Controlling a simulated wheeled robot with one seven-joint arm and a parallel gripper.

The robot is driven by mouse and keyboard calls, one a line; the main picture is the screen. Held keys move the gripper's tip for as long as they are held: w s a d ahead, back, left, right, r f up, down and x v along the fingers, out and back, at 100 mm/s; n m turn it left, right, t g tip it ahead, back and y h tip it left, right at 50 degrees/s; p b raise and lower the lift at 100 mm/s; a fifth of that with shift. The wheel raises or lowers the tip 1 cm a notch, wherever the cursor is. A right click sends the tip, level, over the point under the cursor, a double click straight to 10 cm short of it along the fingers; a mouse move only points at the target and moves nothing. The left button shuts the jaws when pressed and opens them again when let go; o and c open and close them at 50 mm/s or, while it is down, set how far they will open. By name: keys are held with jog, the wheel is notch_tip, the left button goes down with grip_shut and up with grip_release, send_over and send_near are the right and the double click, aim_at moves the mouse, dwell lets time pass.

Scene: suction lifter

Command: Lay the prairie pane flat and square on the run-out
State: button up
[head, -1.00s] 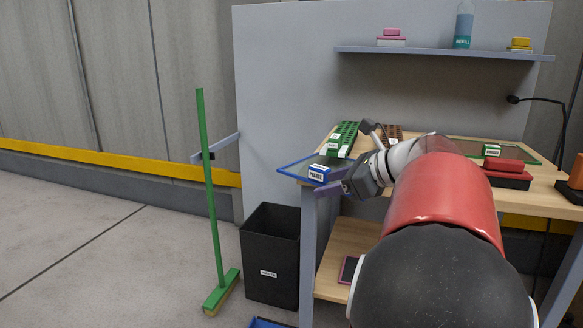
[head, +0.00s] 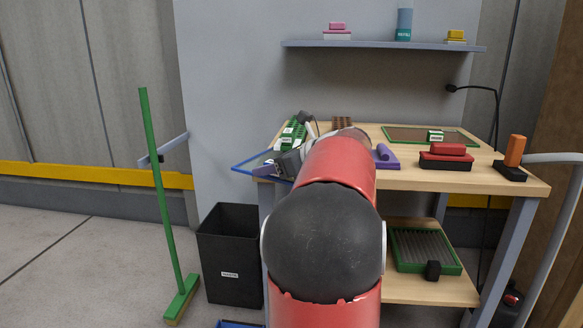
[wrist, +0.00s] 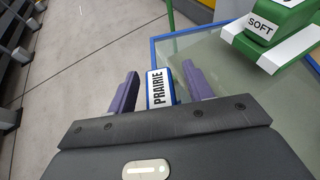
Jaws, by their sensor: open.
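The prairie pane (wrist: 225,68) is a clear sheet with a blue edge. In the head view the pane (head: 243,164) lies at the table's left end, its corner past the table edge. A blue block with a white PRAIRIE label (wrist: 158,90) is at its edge in the wrist view. My gripper (wrist: 160,73) is open, with one purple finger on each side of this block; I cannot tell whether they touch it. In the head view my arm hides most of the block. A green-framed ribbed tray (head: 425,250) on the lower shelf may be the run-out; I cannot be sure.
A green piece labelled SOFT (wrist: 280,30) stands close right of my gripper. The table also holds a green-framed panel (head: 405,132), a red and black block (head: 446,157), a purple piece (head: 386,157) and an orange-handled piece (head: 513,158). A black bin (head: 230,255) and green broom (head: 160,200) stand left.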

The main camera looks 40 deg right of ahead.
grip_shut()
jog(key=shift+r, duration=0.1)
jog(key=shift+r, duration=0.25)
dwell(0.3)
